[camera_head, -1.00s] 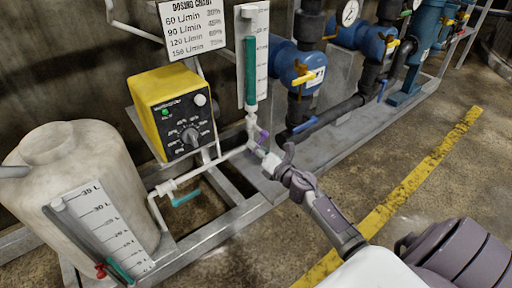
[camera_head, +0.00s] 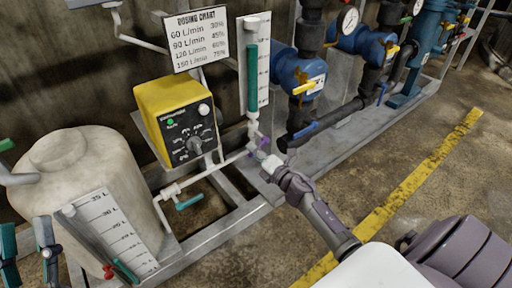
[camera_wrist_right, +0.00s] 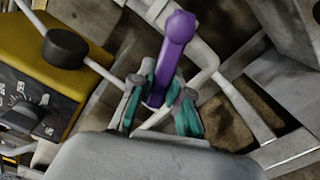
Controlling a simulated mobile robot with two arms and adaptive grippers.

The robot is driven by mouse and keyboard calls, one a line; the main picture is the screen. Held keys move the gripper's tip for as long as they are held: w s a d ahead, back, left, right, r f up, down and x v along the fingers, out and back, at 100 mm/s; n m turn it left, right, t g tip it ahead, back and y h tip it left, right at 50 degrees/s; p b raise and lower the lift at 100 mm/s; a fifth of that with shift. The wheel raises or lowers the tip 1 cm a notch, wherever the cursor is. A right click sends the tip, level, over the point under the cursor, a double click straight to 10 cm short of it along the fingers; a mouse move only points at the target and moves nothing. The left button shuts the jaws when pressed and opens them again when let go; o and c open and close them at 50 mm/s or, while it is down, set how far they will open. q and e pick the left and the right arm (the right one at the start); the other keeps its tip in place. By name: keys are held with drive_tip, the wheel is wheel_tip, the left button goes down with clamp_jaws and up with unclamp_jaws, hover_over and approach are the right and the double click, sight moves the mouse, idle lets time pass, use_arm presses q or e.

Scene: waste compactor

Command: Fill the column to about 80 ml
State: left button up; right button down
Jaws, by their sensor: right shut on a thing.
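The column (camera_head: 253,78) is an upright tube with a teal-green fill reaching near its top, beside a white scale board (camera_head: 264,62). The scale figures are too small to read. A purple valve handle (camera_head: 264,143) sits at the column's foot, on the white pipe. My right gripper (camera_head: 269,160) is at this handle. In the right wrist view, its teal pads are shut around the lower part of the purple handle (camera_wrist_right: 174,50), whose rounded end sticks out beyond them. My left gripper (camera_head: 28,252) is at the lower left, fingers apart and empty, in front of the tank.
A yellow dosing box (camera_head: 178,118) with a dial stands left of the column, under a dosing chart (camera_head: 195,40). A white tank (camera_head: 75,175) with a litre scale is at left. A teal-handled valve (camera_head: 188,201) is on the low pipe. Floor is clear at right.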

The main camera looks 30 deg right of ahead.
drive_tip(key=shift+a+r+m+p, duration=0.15)
drive_tip(key=shift+r+m+p, duration=0.45)
drive_tip(key=shift+m+p, duration=0.4)
use_arm(q)
wheel_tip(320, 180, down, 16)
drive_tip(key=w+a+g+y+p, duration=0.1)
drive_tip(key=a+g+y, duration=0.1)
drive_tip(key=g, duration=0.9)
drive_tip(key=shift+w+y, duration=0.4)
drive_tip(key=shift+y, duration=0.4)
use_arm(e)
drive_tip(key=m, duration=0.2)
drive_tip(key=shift+r+m, duration=0.3)
drive_tip(key=shift+m, duration=0.1)
drive_tip(key=c, duration=1.1)
unclamp_jaws()
use_arm(q)
drive_tip(key=shift+d, duration=0.1)
use_arm(e)
drive_tip(key=shift+s, duration=0.15)
drive_tip(key=s, duration=1.1)
drive_tip(key=shift+s+d, duration=0.4)
drive_tip(key=shift+d, duration=0.05)
